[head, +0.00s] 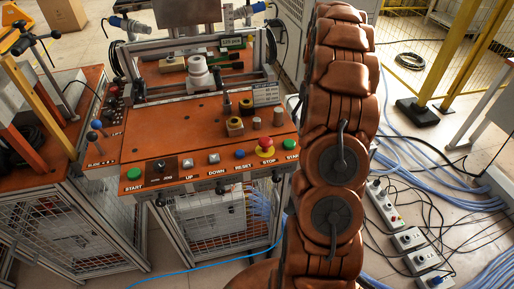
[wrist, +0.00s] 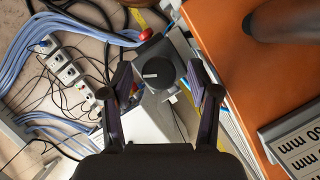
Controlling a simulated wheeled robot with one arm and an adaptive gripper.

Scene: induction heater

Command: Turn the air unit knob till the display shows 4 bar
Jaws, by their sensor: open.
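The air unit (wrist: 180,45) shows in the wrist view as a grey body beside the orange table edge. Its round black knob (wrist: 158,73) has a short white mark on its face. My gripper (wrist: 161,78) is open, with one finger on the left of the knob and one on the right. Gaps show between the fingers and the knob in this view. I cannot make out a pressure display or a reading in either view. In the head view, my arm covers the knob and my gripper.
The orange workbench (head: 190,140) carries a row of buttons, including a red stop button (head: 266,142). Power strips (head: 408,238) and blue hoses (head: 437,185) lie on the floor at the right. The orange tabletop edge (wrist: 235,105) is close to the right finger.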

